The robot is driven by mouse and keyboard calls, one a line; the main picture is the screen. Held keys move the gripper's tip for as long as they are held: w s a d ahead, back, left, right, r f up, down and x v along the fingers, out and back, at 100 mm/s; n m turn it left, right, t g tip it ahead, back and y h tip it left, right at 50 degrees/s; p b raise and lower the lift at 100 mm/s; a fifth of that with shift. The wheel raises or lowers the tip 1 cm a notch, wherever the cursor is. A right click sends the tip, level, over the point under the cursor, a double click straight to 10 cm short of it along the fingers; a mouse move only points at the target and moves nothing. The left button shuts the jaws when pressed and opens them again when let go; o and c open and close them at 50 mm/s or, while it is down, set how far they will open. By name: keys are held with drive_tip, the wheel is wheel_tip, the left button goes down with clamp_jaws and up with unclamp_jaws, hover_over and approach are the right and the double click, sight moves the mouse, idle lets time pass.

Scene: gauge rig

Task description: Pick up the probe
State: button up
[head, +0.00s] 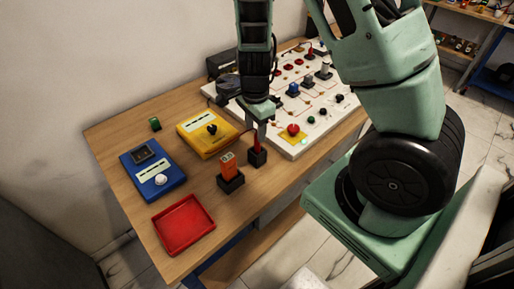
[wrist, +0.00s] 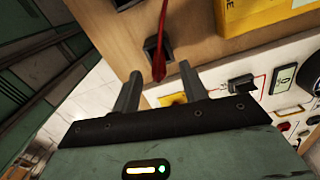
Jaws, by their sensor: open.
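The red probe (head: 255,140) stands upright in a small black holder (head: 257,158) on the wooden table. A thin red lead seems to run from it towards the yellow meter (head: 207,132). My gripper (head: 262,128) is open and points down close behind the probe, above the table. In the wrist view, the red probe (wrist: 159,68) shows just beyond the gap between the two fingers of my gripper (wrist: 160,80), with its black holder (wrist: 150,48) behind it. Nothing is between the fingers that I can make out.
An orange device (head: 228,165) stands in a black holder in front of the probe. A white panel (head: 315,130) with knobs and a red button is at right.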

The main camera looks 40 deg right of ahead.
sight(257, 148)
drive_tip(key=shift+s+d+f, duration=0.1)
drive_tip(key=shift+d+f, duration=0.05)
drive_tip(key=shift+f, duration=1.2)
drive_tip(key=shift+s+d+f, duration=0.1)
drive_tip(key=shift+d+f, duration=0.05)
drive_tip(key=shift+f, duration=1.15)
clamp_jaws()
